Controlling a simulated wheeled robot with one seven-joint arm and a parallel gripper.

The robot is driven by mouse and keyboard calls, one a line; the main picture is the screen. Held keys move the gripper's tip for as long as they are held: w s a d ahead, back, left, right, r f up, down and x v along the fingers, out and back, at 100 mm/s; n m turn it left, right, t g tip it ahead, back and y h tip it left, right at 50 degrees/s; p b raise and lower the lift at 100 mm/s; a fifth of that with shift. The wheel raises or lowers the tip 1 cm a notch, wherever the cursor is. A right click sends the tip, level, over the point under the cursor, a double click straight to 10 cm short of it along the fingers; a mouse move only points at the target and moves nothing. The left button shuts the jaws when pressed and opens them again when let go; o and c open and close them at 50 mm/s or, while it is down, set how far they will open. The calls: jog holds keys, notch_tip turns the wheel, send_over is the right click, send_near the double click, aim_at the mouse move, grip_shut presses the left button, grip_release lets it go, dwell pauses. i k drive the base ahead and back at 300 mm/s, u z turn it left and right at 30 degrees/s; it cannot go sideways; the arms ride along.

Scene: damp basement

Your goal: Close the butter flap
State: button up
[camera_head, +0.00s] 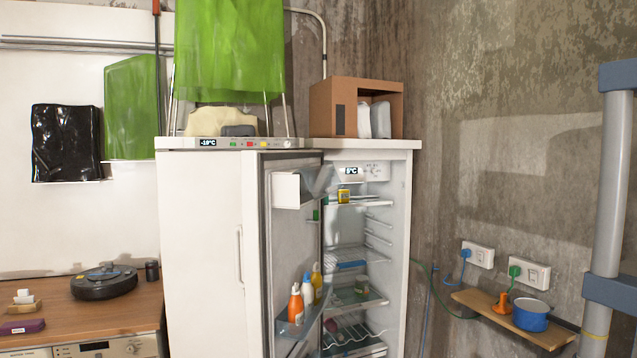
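The fridge door (281,250) stands open, with its inner side facing right. Near its top is a white butter compartment (287,191). A greyish see-through piece, apparently the butter flap (319,181), sticks out to the right of this compartment and looks raised and tilted. Its exact angle is hard to tell against the fridge interior. My gripper is not in view, and nothing is seen touching the flap.
The lower door shelf (296,327) holds several bottles. The fridge interior (384,215) has shelves with a few items. A cardboard box (320,108) stands on top.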

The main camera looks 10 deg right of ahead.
aim_at(329, 169)
jog(key=u, duration=0.2)
jog(key=i, duration=1.05)
jog(key=z, duration=0.45)
